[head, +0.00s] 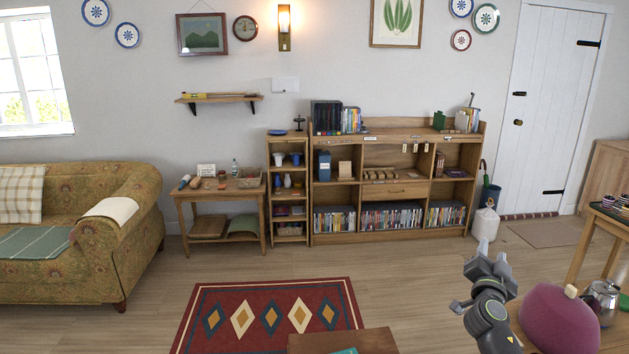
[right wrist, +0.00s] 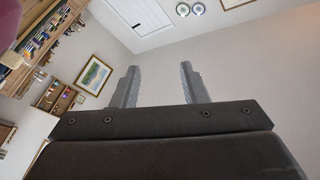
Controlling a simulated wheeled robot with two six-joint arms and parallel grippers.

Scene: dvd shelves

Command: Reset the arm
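My right gripper (head: 482,248) stands raised at the lower right of the head view, its fingers pointing up. In the right wrist view its two grey fingers (right wrist: 158,85) are apart with nothing between them, so it is open and empty. Wall, ceiling and door show beyond the fingers there. My left arm and left gripper are not in view.
A purple domed object (head: 558,320) and a metal kettle (head: 602,298) are close to the right of my right arm. A wooden surface (head: 345,342) is at the bottom centre. The rug (head: 205,310), sofa (head: 70,270) and DVD shelf (head: 390,235) stand farther off, with open floor between.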

